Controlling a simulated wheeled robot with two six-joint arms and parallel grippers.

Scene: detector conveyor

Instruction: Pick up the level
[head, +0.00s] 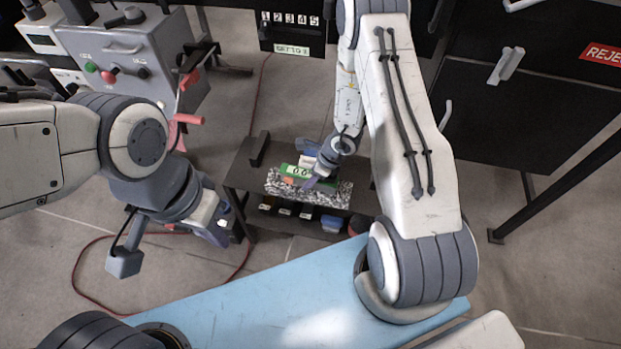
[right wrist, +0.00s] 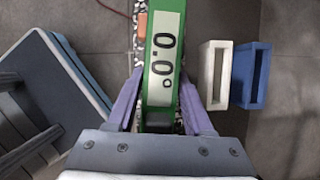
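The level is a green bar with a white display reading 0.0°. It shows in the right wrist view (right wrist: 163,55) and in the head view (head: 288,169), at the speckled black-and-white slab (head: 335,199) on a low dark table. My right gripper (right wrist: 163,75) is over it, with one purple finger along each long side. The fingertips meet the level's edges with no visible gap. In the head view my right gripper (head: 318,178) hides part of the level. My left gripper (head: 218,228) is left of the table, away from the level; its finger opening is unclear.
White (right wrist: 213,75) and blue (right wrist: 250,75) open boxes stand close to the right of the level in the wrist view. A black block (head: 261,148) is on the table (head: 238,173). Several small items sit on its lower shelf. A grey control machine (head: 130,60) stands at back left.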

